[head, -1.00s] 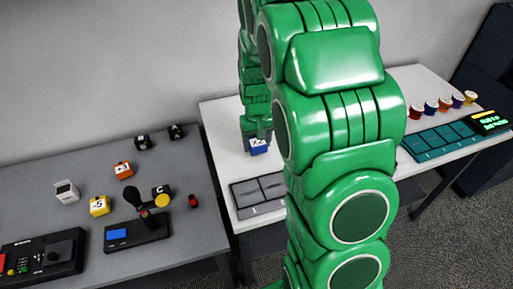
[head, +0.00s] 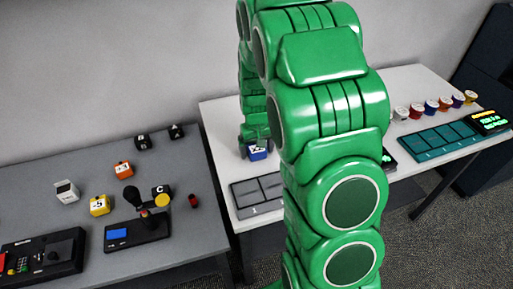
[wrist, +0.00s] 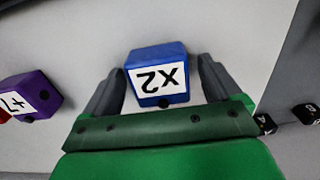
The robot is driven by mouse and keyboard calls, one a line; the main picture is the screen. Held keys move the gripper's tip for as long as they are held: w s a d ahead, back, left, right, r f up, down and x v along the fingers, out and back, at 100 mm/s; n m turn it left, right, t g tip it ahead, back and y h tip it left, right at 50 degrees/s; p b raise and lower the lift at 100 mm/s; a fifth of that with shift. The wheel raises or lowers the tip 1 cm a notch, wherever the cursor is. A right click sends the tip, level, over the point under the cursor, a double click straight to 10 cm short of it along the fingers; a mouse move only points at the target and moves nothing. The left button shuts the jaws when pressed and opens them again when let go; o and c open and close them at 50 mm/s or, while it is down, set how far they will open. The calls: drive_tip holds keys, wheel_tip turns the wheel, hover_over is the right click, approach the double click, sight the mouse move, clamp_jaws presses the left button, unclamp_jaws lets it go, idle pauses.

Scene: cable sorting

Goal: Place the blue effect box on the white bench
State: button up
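The blue effect box (head: 257,153), marked X2, is on the white bench (head: 226,133) near its left edge, behind a grey slotted tray. In the wrist view the blue box (wrist: 157,72) sits between the two fingers of my gripper (wrist: 160,85). The fingers are apart, with a narrow gap showing beside the box, so my gripper looks open around it. In the head view my gripper (head: 256,136) is directly above the box. My green arm hides the middle of the bench.
A purple box (wrist: 32,93) marked +7 lies left of the gripper in the wrist view. The grey slotted tray (head: 257,194) is in front of the blue box. Several coloured cups stand behind a teal tray (head: 438,141). The grey table (head: 60,220) holds more boxes.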

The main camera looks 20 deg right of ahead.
drive_tip(key=shift+r, duration=0.1)
wheel_tip(320, 180, up, 11)
drive_tip(key=s+a+r, duration=0.1)
drive_tip(key=s+r, duration=0.2)
drive_tip(key=s, duration=0.8)
drive_tip(key=s+a+r+g, duration=0.1)
drive_tip(key=s+a+r, duration=0.1)
drive_tip(key=s, duration=1)
drive_tip(key=s+a+r, duration=0.2)
drive_tip(key=s+r, duration=0.3)
drive_tip(key=s, duration=0.7)
drive_tip(key=shift+a+g, duration=0.2)
drive_tip(key=shift+g, duration=0.2)
